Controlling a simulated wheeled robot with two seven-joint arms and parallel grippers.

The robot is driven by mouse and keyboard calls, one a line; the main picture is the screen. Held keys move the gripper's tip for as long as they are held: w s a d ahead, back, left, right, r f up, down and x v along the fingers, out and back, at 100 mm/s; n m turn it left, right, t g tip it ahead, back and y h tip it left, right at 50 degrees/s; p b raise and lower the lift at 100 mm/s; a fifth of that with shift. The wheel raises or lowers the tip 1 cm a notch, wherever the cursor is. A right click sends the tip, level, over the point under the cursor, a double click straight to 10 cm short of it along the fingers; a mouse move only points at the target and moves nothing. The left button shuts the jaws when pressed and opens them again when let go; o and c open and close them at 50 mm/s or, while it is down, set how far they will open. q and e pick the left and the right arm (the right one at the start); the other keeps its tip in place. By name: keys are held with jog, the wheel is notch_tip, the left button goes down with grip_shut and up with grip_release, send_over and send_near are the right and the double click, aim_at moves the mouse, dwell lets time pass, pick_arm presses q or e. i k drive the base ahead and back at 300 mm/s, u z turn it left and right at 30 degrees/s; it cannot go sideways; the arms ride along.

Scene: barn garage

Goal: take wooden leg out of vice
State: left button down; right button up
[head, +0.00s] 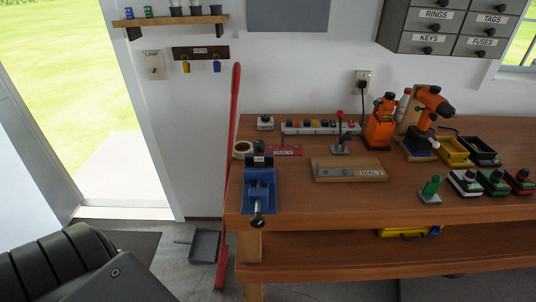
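A blue vice (260,183) is mounted at the left front corner of the wooden workbench (310,205). Its screw and dark round handle (257,221) point out over the bench's front edge. Something small and greyish shows between the jaws, but I cannot tell whether it is the wooden leg. I cannot make out a separate wooden leg elsewhere on the bench. Neither gripper is in view. A dark ribbed shape (62,262) fills the bottom left corner; I cannot tell if it is part of my arm.
A tape roll (242,149) sits behind the vice. A red broom (232,150) leans at the bench's left end. A wooden board with a metal plate (350,169) lies right of the vice. Orange tools (381,125) stand farther right.

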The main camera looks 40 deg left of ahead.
aim_at(259, 156)
jog(key=z, duration=2.05)
jog(key=i, duration=1.5)
jog(key=u, duration=3.2)
